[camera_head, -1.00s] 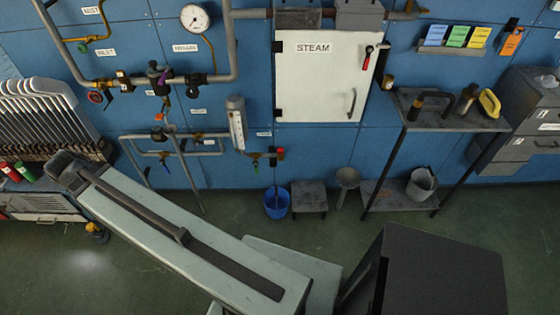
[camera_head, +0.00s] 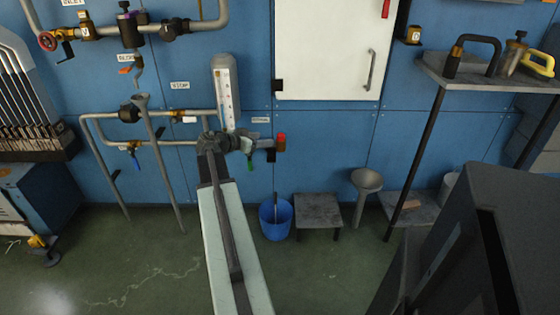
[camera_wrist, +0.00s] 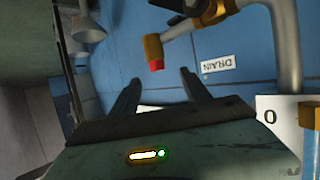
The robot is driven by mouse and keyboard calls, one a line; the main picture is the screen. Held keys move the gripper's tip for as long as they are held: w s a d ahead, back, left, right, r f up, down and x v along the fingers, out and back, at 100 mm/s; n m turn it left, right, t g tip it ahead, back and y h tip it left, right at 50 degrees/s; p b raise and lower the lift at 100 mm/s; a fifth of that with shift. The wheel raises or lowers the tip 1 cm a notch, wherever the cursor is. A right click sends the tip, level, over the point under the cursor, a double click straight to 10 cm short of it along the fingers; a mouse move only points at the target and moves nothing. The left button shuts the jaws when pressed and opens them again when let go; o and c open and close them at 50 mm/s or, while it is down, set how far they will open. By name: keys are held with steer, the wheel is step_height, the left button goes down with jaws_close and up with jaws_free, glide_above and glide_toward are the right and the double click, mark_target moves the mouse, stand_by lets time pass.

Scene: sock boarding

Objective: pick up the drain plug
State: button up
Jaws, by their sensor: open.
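The drain plug (camera_head: 281,142) is a small red cap on the end of a brass fitting, at the right end of the lower pipe on the blue wall. In the wrist view the red plug (camera_wrist: 156,65) shows just beyond the fingertips, roughly between them, still on its brass fitting (camera_wrist: 152,47). My gripper (camera_wrist: 160,76) is open and empty, its two dark fingers apart with a gap before the plug. In the head view my arm reaches up to the pipes, left of the plug, and the fingers are hard to make out.
A DRAIN label (camera_wrist: 217,65) is beside the plug. Below are a blue bucket (camera_head: 275,220), a low stool (camera_head: 318,212) and a funnel (camera_head: 366,182). A metal table (camera_head: 480,80) stands at right.

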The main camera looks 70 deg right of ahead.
mark_target(278, 136)
steer(key=x, duration=0.2)
steer(key=b+x, duration=0.1)
steer(key=x, duration=0.1)
steer(key=shift+s+a+r, duration=0.1)
steer(key=shift+s+a, duration=0.05)
steer(key=shift+s, duration=0.2)
steer(key=shift+r+b+x, duration=0.15)
steer(key=shift+b+x, duration=0.15)
steer(key=shift+x, duration=1.05)
steer(key=shift+r+b+x, duration=0.1)
steer(key=shift+b+x, duration=0.2)
steer(key=shift+x, duration=1.05)
steer(key=shift+s, duration=0.1)
jaws_close()
